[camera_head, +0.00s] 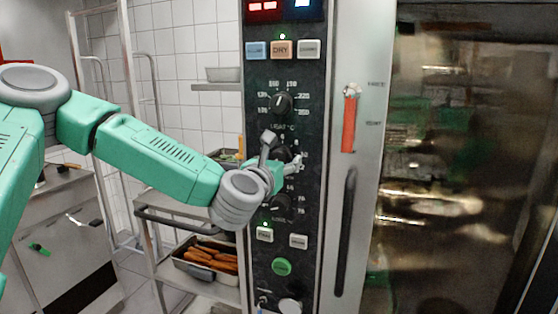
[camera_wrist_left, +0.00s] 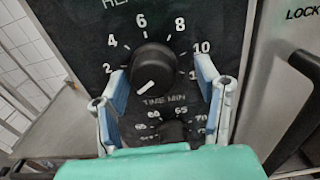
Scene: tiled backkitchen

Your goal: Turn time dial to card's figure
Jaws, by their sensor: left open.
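The time dial (camera_wrist_left: 155,64) is a black round knob in the left wrist view, above the words TIME MIN. Figures 2, 4, 6, 8 and 10 run around it. Its white mark lies at the lower left of the knob, below the 2 and not at a printed figure that I can read. My left gripper (camera_head: 282,149) is open at the control panel (camera_head: 260,178), with its fingers on either side of the dial; I cannot tell whether they touch it. The left gripper also shows in the left wrist view (camera_wrist_left: 162,80). No card is visible. My right gripper is not in view.
A heat dial (camera_head: 282,103) sits above and another dial (camera_head: 281,201) below. Buttons, a red lever (camera_head: 349,122) and a dark door handle (camera_head: 346,230) are nearby. A rack with a food tray (camera_head: 208,275) stands left of the panel.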

